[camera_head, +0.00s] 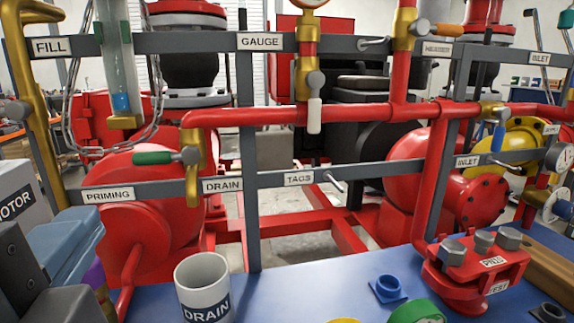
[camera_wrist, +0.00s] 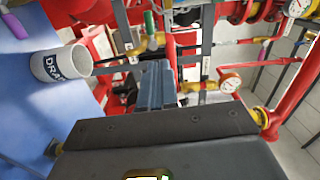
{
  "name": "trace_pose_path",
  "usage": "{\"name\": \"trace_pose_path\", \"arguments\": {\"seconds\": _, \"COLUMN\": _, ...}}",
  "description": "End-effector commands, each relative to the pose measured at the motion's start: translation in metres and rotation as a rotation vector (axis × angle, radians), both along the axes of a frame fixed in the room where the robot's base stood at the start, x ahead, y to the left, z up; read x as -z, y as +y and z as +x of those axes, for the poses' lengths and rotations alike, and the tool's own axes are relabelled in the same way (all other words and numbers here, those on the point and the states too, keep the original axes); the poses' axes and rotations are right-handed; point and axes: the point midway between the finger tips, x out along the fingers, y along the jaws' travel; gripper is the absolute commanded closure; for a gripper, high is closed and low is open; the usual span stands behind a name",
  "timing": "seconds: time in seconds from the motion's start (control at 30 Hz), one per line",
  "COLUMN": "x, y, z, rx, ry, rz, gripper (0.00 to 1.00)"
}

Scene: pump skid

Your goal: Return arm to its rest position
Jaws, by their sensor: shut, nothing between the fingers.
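My gripper (camera_head: 88,232) is at the lower left of the head view, its blue fingers together and empty. In the wrist view the shut fingers (camera_wrist: 155,70) point away from the dark palm, towards the pipework, with nothing visible between them. The white cup marked DRAIN (camera_head: 203,290) stands on the blue surface to the right of my gripper, apart from it. The cup also shows at the left of the wrist view (camera_wrist: 60,65). The rest of my arm is mostly out of view.
The grey rail frame (camera_head: 247,150) stands beyond my gripper with a green-handled valve (camera_head: 152,158) on it. A red pipe (camera_head: 250,115) runs across. A grey MOTOR box (camera_head: 15,195) is at the left edge. A red bolted flange (camera_head: 470,265) sits on the blue surface (camera_head: 270,290) at right.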

Motion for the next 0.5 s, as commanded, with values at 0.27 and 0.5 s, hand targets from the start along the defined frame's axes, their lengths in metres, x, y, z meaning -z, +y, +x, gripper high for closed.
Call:
{"name": "trace_pose_path", "arguments": {"seconds": 0.27, "x": 0.028, "y": -0.014, "z": 0.013, "rx": -0.009, "ry": -0.031, "rz": -0.131, "gripper": 1.0}}
{"name": "trace_pose_path", "arguments": {"seconds": 0.5, "x": 0.067, "y": -0.038, "z": 0.028, "rx": -0.026, "ry": -0.068, "rz": -0.314, "gripper": 1.0}}
